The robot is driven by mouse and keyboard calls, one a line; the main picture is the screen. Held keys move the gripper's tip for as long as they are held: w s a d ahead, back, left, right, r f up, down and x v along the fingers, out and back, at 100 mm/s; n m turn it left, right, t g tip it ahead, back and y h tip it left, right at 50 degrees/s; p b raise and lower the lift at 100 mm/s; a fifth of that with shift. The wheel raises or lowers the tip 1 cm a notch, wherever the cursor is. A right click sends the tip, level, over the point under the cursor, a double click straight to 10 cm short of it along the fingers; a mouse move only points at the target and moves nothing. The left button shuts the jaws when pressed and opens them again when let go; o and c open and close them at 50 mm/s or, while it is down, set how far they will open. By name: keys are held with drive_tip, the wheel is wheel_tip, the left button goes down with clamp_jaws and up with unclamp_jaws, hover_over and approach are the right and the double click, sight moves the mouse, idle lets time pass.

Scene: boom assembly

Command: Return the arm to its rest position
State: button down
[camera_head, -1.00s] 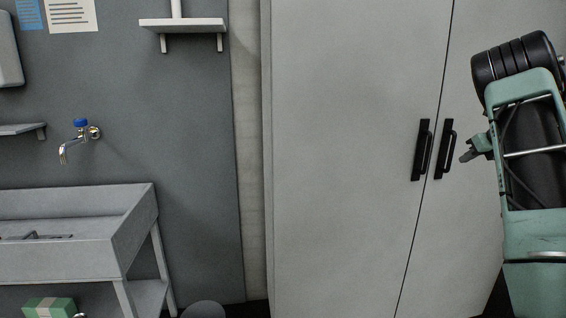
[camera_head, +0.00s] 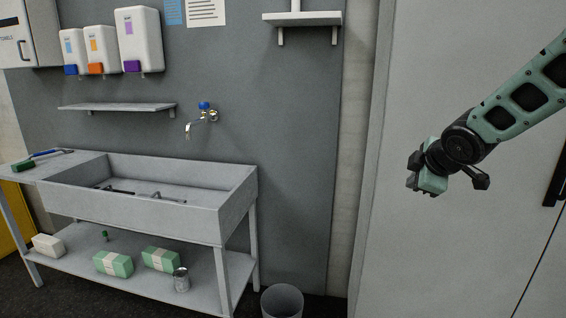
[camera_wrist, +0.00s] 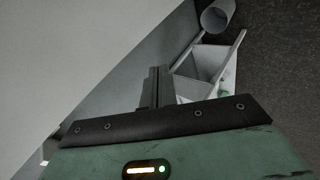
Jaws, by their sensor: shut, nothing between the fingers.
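My gripper (camera_wrist: 158,72) shows in the wrist view with its dark fingers together and nothing between them. In the head view my arm comes in from the upper right and bends at a dark joint. My gripper (camera_head: 413,184) is at its lower left end, small and partly hidden by the wrist parts. It hangs in the air in front of the pale cabinet, apart from the sink and the shelves.
A grey sink bench (camera_head: 235,205) stands at the left, with boxes and a can on its lower shelf. A bin (camera_head: 282,302) stands on the floor to its right. The tall cabinet (camera_head: 415,75) with a black handle (camera_head: 556,185) is behind my arm. The wall has dispensers (camera_head: 139,40) and a tap (camera_head: 203,117).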

drive_tip(key=s+a+f+m+g+y, duration=0.1)
drive_tip(key=s+a+f+m+g, duration=0.25)
drive_tip(key=s+a, duration=1)
drive_tip(key=s+a+f+m+g, duration=0.1)
drive_tip(key=s+a+f+g, duration=0.1)
drive_tip(key=s, duration=0.9)
drive_tip(key=s+a+f+m+g, duration=0.1)
drive_tip(key=s+a+f+g, duration=0.1)
drive_tip(key=s, duration=0.9)
drive_tip(key=shift+s+a+f+g, duration=0.2)
drive_tip(key=shift+a+g, duration=0.35)
drive_tip(key=shift+g, duration=0.2)
